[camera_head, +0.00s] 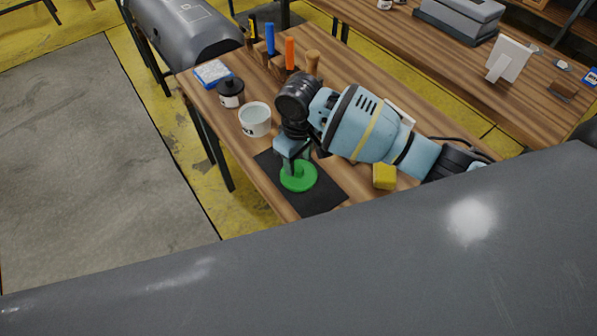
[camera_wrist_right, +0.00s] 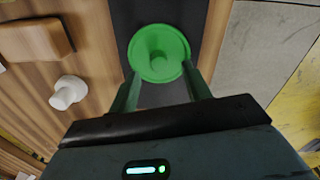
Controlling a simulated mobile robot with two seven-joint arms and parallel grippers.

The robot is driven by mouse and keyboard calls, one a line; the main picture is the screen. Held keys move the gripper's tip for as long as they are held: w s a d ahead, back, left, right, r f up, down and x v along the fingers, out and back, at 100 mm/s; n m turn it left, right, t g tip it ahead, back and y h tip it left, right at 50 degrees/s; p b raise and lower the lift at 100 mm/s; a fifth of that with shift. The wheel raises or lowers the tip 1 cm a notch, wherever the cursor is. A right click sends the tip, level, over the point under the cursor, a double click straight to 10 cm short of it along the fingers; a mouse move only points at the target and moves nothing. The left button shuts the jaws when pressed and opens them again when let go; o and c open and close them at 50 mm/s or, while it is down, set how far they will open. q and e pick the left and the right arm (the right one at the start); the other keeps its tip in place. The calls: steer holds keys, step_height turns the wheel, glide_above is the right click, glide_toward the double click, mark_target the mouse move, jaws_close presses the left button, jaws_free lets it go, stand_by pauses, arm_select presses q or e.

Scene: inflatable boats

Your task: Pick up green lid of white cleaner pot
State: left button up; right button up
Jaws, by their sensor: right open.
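The green lid (camera_head: 299,177) is a round disc with a raised knob, lying on a black mat (camera_head: 320,200) on the wooden table. It also shows in the right wrist view (camera_wrist_right: 172,68), where its knob faces the camera. The white cleaner pot (camera_head: 255,121) stands without a lid behind the mat. My right gripper (camera_head: 292,168) is just above the lid; in the right wrist view its two fingers (camera_wrist_right: 162,90) are apart, reaching the near edge of the lid on either side. I cannot tell whether they touch it. My left gripper is out of view.
A black-topped pot (camera_head: 231,92), a blue and white box (camera_head: 212,73) and upright blue and orange handled tools (camera_head: 290,54) stand toward the table's far end. A yellow block (camera_head: 384,176) lies right of the mat. A large grey boat tube (camera_head: 400,250) fills the foreground.

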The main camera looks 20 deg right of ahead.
mark_target(299, 169)
steer(key=shift+d+f, duration=0.1)
steer(key=shift+f, duration=1.45)
steer(key=c, duration=1.1)
steer(key=shift+o, duration=0.2)
steer(key=shift+w+r, duration=0.1)
steer(key=shift+r, duration=0.05)
steer(key=shift+r, duration=0.55)
step_height(299, 169, up, 3)
steer(key=shift+f, duration=0.2)
steer(key=s+a+r, duration=0.1)
steer(key=s+a, duration=0.8)
steer(key=a, duration=0.4)
steer(key=shift+a, duration=0.2)
steer(key=shift+d, duration=0.1)
